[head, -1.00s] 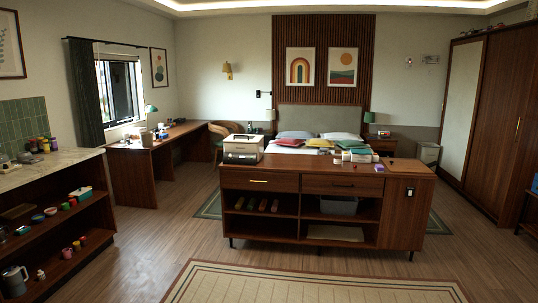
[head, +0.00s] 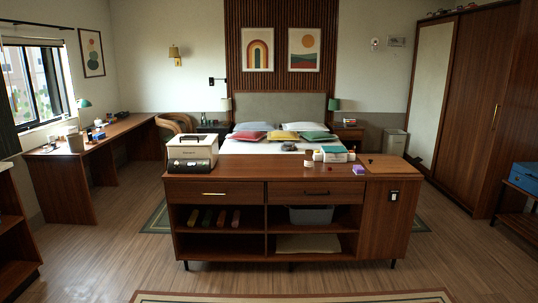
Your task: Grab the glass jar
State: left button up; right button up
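I cannot make out a glass jar for certain in the head view. Small bottles (head: 309,158) stand on the wooden cabinet top (head: 260,178), right of its middle, too small to tell whether one is a glass jar. Neither of my grippers shows in this view.
A desk (head: 85,152) is at left, a bed (head: 260,147) behind, a wardrobe (head: 470,105) at right.

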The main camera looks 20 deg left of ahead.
aim_at(308, 159)
jog(key=i+j, duration=0.3)
jog(key=i, duration=0.15)
jog(key=i+j+u, duration=0.1)
jog(key=i+j, duration=0.5)
jog(key=i, duration=0.35)
jog(key=i+j+u, duration=0.1)
jog(key=i+j, duration=0.2)
jog(key=i, duration=0.15)
jog(key=i+l+u, duration=0.1)
jog(key=i+l, duration=0.2)
jog(key=i+l+u, duration=0.1)
jog(key=i+l, duration=0.25)
jog(key=i+l+u, duration=0.1)
jog(key=i+l, duration=0.2)
jog(key=i+l+u, duration=0.1)
jog(key=i+l, duration=0.2)
jog(key=l, duration=0.15)
jog(key=i+l, duration=0.3)
jog(key=i+l+u, duration=0.15)
jog(key=l, duration=0.35)
jog(key=i+l+u, duration=0.1)
jog(key=i+l, duration=0.3)
jog(key=i+l+u, duration=0.1)
jog(key=l, duration=0.45)
jog(key=i+j, duration=0.05)
jog(key=i, duration=0.05)
